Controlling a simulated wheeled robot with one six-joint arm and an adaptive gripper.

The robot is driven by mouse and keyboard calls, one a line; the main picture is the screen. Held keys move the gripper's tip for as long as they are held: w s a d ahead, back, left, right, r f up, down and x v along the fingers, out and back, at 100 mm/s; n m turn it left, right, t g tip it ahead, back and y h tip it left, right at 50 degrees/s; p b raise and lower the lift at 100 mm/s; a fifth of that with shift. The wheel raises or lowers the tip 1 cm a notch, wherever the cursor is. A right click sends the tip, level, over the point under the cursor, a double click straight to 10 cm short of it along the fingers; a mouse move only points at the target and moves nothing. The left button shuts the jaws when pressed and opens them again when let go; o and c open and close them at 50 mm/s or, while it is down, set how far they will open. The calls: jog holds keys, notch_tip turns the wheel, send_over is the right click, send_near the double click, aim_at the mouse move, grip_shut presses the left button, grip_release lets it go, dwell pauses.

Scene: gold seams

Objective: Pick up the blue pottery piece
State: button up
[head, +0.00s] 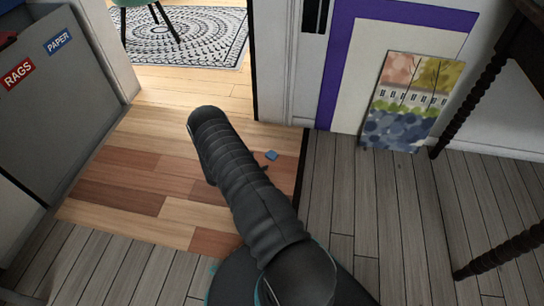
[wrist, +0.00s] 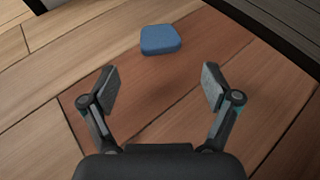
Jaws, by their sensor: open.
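The blue pottery piece (wrist: 161,39) lies flat on the reddish wood floor in the wrist view, small and rounded at the corners. It also shows in the head view (head: 271,155), just right of my arm. My gripper (wrist: 158,85) is open and empty. In the wrist view its two fingers stand apart, and the piece lies beyond the fingertips, roughly centred between them and not touching. In the head view my arm hides the gripper's fingers.
A grey bin unit (head: 62,98) with RAGS and PAPER labels stands at left. A painted panel (head: 408,103) leans on the wall at right, beside a dark table with turned legs (head: 502,252). A patterned rug (head: 215,35) lies beyond the doorway. The wood floor around the piece looks mostly clear.

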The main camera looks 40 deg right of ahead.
aim_at(269, 156)
jog(key=shift+r+x, duration=0.15)
jog(key=shift+x, duration=1.4)
jog(key=shift+r+x, duration=0.15)
jog(key=shift+x, duration=1.4)
jog(key=shift+d, duration=0.15)
jog(key=c, duration=1.4)
jog(key=shift+o, duration=0.2)
jog(key=shift+s+r, duration=0.15)
jog(key=shift+r, duration=2.25)
jog(key=s+r+p, duration=0.2)
jog(key=s+r, duration=0.4)
jog(key=s, duration=0.5)
jog(key=shift+s+r, duration=0.15)
jog(key=shift+s, duration=0.05)
